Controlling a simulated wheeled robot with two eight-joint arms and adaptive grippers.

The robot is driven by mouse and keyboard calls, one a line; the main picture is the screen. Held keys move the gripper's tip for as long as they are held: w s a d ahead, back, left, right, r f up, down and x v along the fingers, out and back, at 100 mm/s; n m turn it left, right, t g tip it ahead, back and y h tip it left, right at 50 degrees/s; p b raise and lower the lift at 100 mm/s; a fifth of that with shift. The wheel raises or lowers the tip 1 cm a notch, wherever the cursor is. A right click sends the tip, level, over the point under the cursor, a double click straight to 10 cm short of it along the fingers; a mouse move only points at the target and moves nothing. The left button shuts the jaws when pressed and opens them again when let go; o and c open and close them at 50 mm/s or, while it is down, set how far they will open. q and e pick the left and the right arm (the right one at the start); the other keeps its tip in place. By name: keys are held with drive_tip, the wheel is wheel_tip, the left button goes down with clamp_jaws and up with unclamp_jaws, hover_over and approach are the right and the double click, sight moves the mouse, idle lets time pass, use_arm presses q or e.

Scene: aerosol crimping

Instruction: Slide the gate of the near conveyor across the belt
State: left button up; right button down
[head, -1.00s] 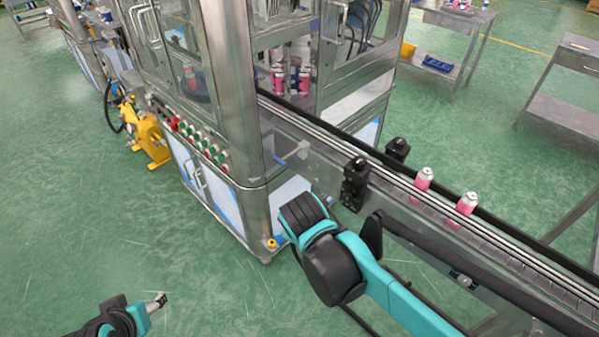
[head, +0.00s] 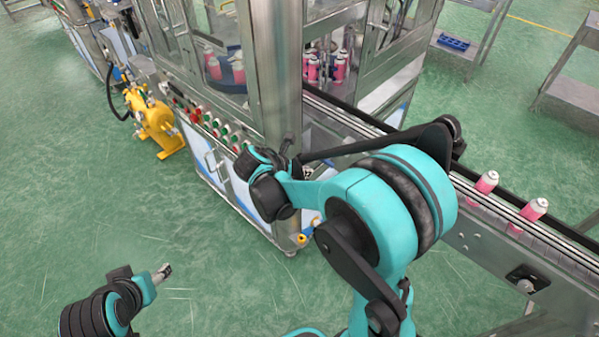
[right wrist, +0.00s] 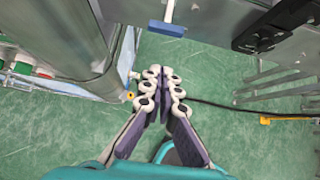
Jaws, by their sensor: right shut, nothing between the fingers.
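The gate's blue handle (right wrist: 166,28) with a pale stem shows at the top of the right wrist view, against the side of the near conveyor (right wrist: 215,15). My right gripper (right wrist: 161,74) is shut and empty, below the handle in that view and apart from it. In the head view my right gripper (head: 304,171) is small and partly covered by my own arm, beside the machine's corner post. The gate is not clearly visible there. The near conveyor (head: 560,250) runs to the lower right. My left gripper (head: 163,272) is over the floor at lower left; its fingers are too small to judge.
Two pink cans (head: 486,183) stand on the belt, and several more are inside the machine. The machine's steel post (head: 276,80) and button panel are close to my right arm. A yellow device (head: 155,125) stands at left. The floor at lower left is clear.

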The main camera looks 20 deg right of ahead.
drive_tip(key=w+d+f+b, duration=0.1)
drive_tip(key=w+d+f, duration=0.1)
drive_tip(key=d, duration=0.4)
drive_tip(key=shift+w+f, duration=0.25)
drive_tip(key=shift+w, duration=0.05)
drive_tip(key=d, duration=0.2)
drive_tip(key=w+d, duration=0.1)
drive_tip(key=d, duration=0.1)
drive_tip(key=w+d, duration=0.1)
drive_tip(key=d, duration=0.1)
drive_tip(key=shift+w+b, duration=0.2)
drive_tip(key=shift+b, duration=0.15)
drive_tip(key=shift+w+d, duration=0.1)
drive_tip(key=shift+d, duration=0.1)
drive_tip(key=shift+r, duration=0.1)
